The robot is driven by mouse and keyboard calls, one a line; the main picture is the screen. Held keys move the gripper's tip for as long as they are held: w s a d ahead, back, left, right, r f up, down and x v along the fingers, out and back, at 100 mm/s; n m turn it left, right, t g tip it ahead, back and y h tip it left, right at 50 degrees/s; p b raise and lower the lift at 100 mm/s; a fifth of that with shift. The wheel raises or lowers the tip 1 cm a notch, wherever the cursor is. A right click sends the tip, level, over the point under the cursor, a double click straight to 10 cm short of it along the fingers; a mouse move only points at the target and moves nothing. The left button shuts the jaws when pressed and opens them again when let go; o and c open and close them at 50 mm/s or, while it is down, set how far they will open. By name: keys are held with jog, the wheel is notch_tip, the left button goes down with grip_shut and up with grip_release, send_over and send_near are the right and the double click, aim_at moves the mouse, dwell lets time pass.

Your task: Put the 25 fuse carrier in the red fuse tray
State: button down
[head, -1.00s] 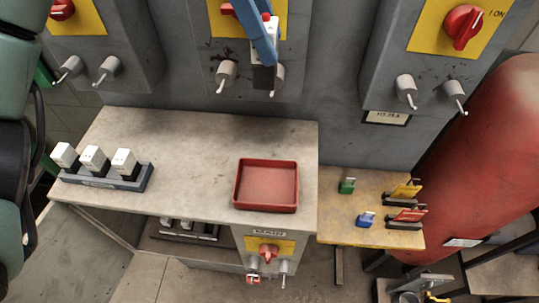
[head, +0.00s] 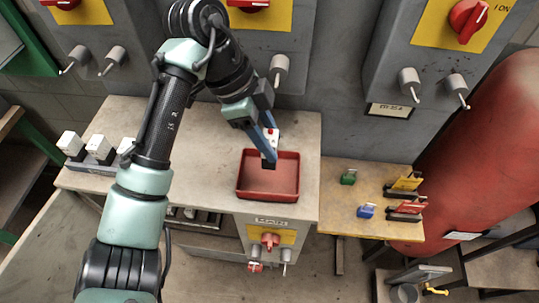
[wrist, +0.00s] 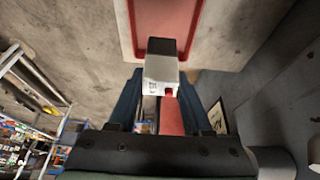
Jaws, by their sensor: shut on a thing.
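My gripper (head: 271,135) is shut on a fuse carrier (head: 270,152), a white block with a dark lower end and a red spot. In the wrist view the carrier (wrist: 161,72) is between the blue fingers of my gripper (wrist: 160,100); its printed marking is too small to read. The red fuse tray (head: 268,196) is on the bench, and no other thing shows in it. In the head view the carrier overlaps the tray's far part. The gap in height is unclear.
Several white fuse carriers (head: 99,146) stand in a dark rack at the bench's left, partly behind my arm. A yellow side table (head: 375,218) holds green, blue, yellow and red pieces. Grey cabinets (head: 330,60) stand behind. A large red tank (head: 480,150) is at right.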

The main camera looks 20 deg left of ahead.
jog(key=shift+f+p, duration=0.55)
jog(key=shift+f, duration=2.6)
jog(key=shift+f, duration=0.1)
jog(key=shift+c, duration=1.7)
grip_release()
jog(key=p+v, duration=0.3)
jog(key=v, duration=0.1)
jog(key=shift+w+d, duration=0.1)
jog(key=s+a+b, duration=0.3)
jog(key=a, duration=0.8)
jog(key=shift+s+a+f, duration=0.2)
jog(key=shift+a+f, duration=0.05)
jog(key=shift+f, duration=0.05)
